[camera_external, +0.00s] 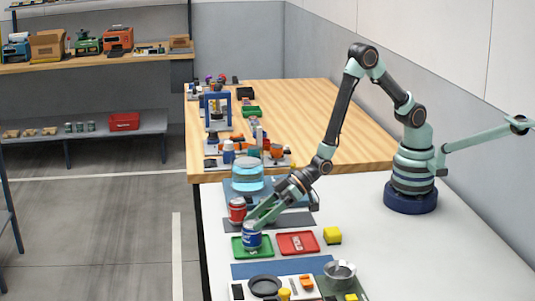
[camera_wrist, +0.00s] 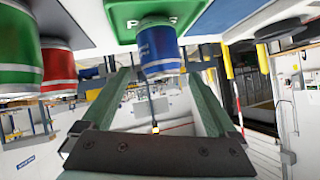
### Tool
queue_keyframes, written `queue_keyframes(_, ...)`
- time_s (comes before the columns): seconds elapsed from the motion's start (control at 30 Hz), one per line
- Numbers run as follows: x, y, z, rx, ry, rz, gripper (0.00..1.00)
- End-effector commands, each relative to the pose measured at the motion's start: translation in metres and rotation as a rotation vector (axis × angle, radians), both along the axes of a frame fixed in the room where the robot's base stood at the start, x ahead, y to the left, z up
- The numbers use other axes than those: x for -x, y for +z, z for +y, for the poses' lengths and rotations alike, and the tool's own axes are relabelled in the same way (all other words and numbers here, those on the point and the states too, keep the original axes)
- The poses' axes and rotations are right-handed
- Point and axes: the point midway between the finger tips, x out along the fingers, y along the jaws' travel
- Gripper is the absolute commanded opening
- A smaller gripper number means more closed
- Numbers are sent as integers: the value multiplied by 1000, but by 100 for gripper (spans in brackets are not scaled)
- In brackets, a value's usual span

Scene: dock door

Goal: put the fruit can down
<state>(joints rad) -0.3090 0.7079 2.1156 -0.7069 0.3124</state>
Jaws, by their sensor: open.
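A blue can (camera_external: 251,239) stands upright on the green tray (camera_external: 238,251), at the front left of the white table. My gripper (camera_external: 256,221) is down at this can from above right, with its fingers around its upper part. In the wrist view, the blue can (camera_wrist: 161,49) is between and just beyond the tips of my open gripper (camera_wrist: 157,78), against the lettered green tray (camera_wrist: 122,14). I cannot read the can's label, so I cannot confirm that it is the fruit can.
A red can (camera_external: 237,210) stands just behind; a green can (camera_wrist: 15,50) shows beside it in the wrist view. A metal bowl (camera_external: 340,274) and black pan (camera_external: 265,285) are in front. The table's right side is clear.

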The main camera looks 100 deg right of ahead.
Motion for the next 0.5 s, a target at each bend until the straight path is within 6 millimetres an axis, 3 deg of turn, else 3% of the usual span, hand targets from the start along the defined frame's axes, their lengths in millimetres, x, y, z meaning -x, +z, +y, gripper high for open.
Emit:
queue_keyframes(0.2,31,20,-10,-1,0,-2,94)
queue_keyframes(0.5,51,34,-17,0,0,0,94)
